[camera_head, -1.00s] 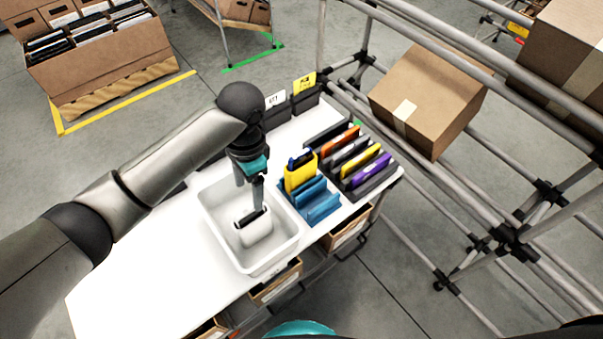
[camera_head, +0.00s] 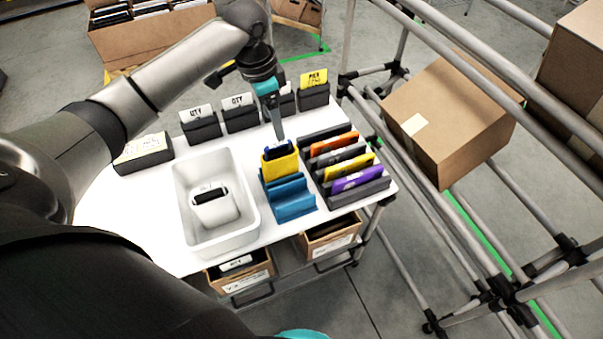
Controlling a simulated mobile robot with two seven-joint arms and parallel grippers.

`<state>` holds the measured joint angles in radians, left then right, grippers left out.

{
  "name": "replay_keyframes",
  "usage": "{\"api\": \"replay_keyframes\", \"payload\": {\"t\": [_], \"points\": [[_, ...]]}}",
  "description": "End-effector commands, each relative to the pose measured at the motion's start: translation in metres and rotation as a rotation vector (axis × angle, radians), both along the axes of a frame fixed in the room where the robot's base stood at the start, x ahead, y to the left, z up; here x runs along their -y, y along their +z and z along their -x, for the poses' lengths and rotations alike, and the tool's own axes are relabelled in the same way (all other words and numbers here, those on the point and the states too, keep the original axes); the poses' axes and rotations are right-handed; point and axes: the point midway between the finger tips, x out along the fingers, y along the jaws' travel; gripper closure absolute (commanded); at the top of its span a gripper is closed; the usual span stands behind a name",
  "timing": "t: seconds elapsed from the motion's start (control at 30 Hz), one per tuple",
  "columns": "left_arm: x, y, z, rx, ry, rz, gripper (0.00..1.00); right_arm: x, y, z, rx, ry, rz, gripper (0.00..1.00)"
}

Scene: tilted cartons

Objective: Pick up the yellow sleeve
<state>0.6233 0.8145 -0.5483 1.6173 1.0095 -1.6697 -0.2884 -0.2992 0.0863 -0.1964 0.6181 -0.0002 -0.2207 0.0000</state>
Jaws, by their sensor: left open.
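A yellow sleeve (camera_head: 281,167) with a dark blue item showing at its top stands in the rear slot of a blue rack (camera_head: 292,205) on the white table. Another yellow piece (camera_head: 350,168) stands in the dark rack to the right, between orange and purple ones. My left gripper (camera_head: 278,134) is open, pointing down just above and behind the yellow sleeve in the blue rack. I cannot tell whether its fingertips touch it. My right gripper does not show.
A white bin (camera_head: 181,205) holding a pale sleeve (camera_head: 215,209) with a dark item stands left of the blue rack. Several labelled black holders (camera_head: 241,119) line the table's rear edge. A pipe frame with a tilted carton (camera_head: 450,118) stands at right.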

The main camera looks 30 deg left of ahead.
Motion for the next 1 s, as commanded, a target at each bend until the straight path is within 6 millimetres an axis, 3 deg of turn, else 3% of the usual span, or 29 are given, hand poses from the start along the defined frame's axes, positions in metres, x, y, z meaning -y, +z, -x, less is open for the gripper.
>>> {"api": "replay_keyframes", "payload": {"t": [0.1,0.3,0.57,0.83,1.0], "points": [[0.003,-0.031,-0.001,-0.006,0.0,0.001,0.2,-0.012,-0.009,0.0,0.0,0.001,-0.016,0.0],[0.006,-0.069,-0.005,-0.005,0.001,0.0,0.2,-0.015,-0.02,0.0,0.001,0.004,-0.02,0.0],[0.007,-0.087,-0.007,-0.003,-0.001,0.001,0.2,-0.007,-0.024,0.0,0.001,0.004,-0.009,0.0],[0.004,-0.127,-0.011,-0.003,-0.001,-0.001,0.2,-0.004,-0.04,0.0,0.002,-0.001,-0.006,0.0],[0.005,-0.136,-0.012,-0.003,-0.001,-0.001,0.2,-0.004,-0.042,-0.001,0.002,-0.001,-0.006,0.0]]}}
